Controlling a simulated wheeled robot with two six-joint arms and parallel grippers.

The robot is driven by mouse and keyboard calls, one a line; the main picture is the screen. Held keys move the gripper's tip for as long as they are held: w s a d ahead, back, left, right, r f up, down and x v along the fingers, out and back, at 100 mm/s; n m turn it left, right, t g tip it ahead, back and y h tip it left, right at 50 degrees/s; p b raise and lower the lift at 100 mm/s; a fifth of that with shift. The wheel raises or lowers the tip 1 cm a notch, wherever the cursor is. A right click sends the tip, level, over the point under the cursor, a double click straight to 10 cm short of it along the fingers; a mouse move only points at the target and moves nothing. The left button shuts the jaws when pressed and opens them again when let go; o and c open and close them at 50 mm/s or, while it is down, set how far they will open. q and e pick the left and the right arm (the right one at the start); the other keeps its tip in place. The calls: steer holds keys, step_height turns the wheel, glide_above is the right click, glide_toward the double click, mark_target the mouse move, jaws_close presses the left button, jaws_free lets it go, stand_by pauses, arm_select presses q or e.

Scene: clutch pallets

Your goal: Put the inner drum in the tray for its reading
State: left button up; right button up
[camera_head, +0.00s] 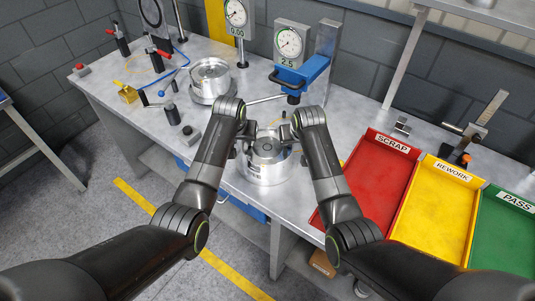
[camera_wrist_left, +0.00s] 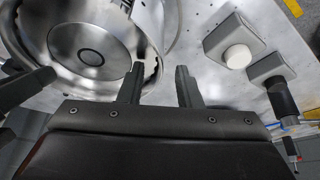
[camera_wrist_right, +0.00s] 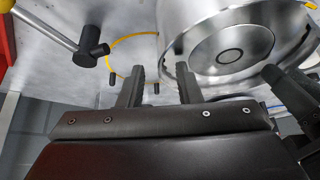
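A round silver metal drum (camera_head: 265,172) with a ringed centre is near the front of the bench, between my two grippers. I take it as the inner drum; resting or slightly raised, I cannot tell. Its inside shows in the left wrist view (camera_wrist_left: 65,50) and the right wrist view (camera_wrist_right: 230,50). My left gripper (camera_wrist_left: 158,75) is at its left rim, fingers apart, one inside the wall and one outside. My right gripper (camera_wrist_right: 160,75) is at its right rim, fingers apart in the same way. The red SCRAP (camera_head: 366,180), yellow REWORK (camera_head: 437,208) and green PASS (camera_head: 505,235) trays look empty.
A second silver drum (camera_head: 210,80) stands at the back left. A blue clamp (camera_head: 302,75) with a bar lies beyond my grippers. A caliper stand (camera_head: 480,130) is behind the trays.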

arm_select(q)
steer(key=shift+w+f, duration=0.1)
arm_select(e)
steer(key=shift+w+f, duration=0.1)
arm_select(q)
jaws_close()
arm_select(e)
jaws_close()
stand_by(1.1)
